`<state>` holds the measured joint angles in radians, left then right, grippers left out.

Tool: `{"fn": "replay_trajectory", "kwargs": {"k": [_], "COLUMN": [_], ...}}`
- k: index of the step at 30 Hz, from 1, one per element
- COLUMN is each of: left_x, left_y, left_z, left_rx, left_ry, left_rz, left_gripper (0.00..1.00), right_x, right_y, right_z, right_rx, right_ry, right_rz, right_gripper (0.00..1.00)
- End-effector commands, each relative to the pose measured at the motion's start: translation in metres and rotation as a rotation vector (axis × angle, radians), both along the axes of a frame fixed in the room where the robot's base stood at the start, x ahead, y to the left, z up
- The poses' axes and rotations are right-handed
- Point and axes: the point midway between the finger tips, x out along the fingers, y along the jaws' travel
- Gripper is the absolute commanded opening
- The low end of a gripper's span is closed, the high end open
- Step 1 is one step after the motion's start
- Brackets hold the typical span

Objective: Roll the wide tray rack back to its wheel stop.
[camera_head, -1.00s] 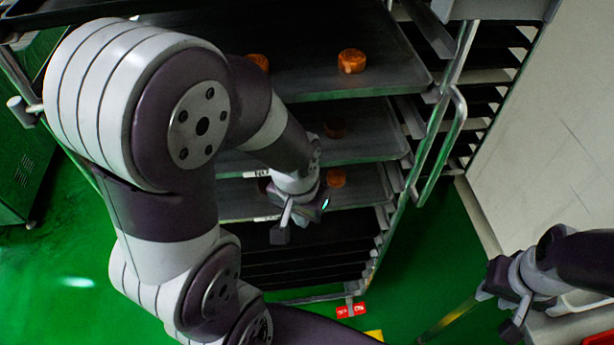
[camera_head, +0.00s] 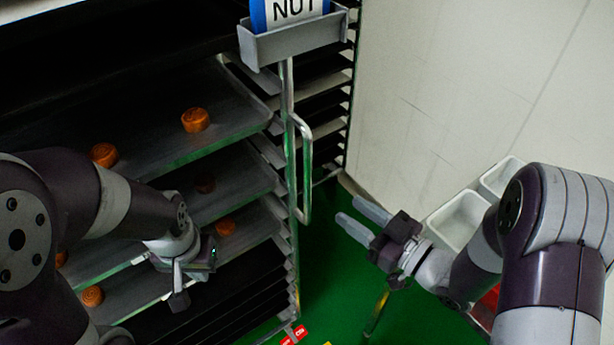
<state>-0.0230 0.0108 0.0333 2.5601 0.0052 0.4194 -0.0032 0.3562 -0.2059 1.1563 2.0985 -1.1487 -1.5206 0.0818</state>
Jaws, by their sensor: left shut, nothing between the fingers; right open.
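The wide tray rack (camera_head: 292,90) fills the left and middle of the head view. It has a metal frame, a vertical handle (camera_head: 307,165) on its right post and trays with orange-brown round cakes (camera_head: 195,120). My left gripper (camera_head: 180,292) is shut and empty, in front of the rack's lower trays; I cannot tell if it touches them. My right gripper (camera_head: 358,222) is open and empty, right of the handle and apart from it in the picture, its fingers pointing left. The wheel stop cannot be made out for sure; a red label (camera_head: 293,335) shows low by the rack's foot.
A holder (camera_head: 293,38) with a blue and white "NUT" card is on the rack's upper post. A pale wall (camera_head: 450,80) stands at the right. White bins (camera_head: 462,218) sit behind my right arm. Green floor (camera_head: 335,270) is open between rack and bins.

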Motion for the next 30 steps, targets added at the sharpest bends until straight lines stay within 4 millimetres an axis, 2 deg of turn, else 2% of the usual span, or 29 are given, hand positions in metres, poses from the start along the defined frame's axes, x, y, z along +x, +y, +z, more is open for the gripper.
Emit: {"fn": "replay_trajectory", "kwargs": {"k": [5, 9, 15, 21, 29, 30], "left_x": [0.000, 0.000, 0.000, 0.000, 0.000, 0.000], "left_y": [0.000, 0.000, 0.000, 0.000, 0.000, 0.000], "left_z": [0.006, 0.012, 0.018, 0.020, 0.020, 0.020], "left_rx": [0.000, 0.000, 0.000, 0.000, 0.000, 0.000], "left_ry": [0.000, 0.000, 0.000, 0.000, 0.000, 0.000], "left_rz": [0.000, 0.000, 0.000, 0.000, 0.000, 0.000], "left_gripper": [0.00, 0.00, 0.00, 0.00, 0.00, 0.00], "right_x": [0.017, 0.045, 0.074, 0.087, 0.089, 0.089], "right_y": [0.021, 0.048, 0.076, 0.088, 0.089, 0.089], "right_z": [0.005, 0.005, 0.004, 0.003, 0.003, 0.003], "right_rx": [0.014, 0.012, 0.012, 0.011, 0.011, 0.011], "right_ry": [-0.009, -0.009, -0.006, -0.006, -0.006, -0.006], "right_rz": [0.009, 0.008, 0.003, 0.000, -0.002, -0.002], "right_gripper": [0.40, 0.40, 0.40, 0.40, 0.40, 0.37]}}
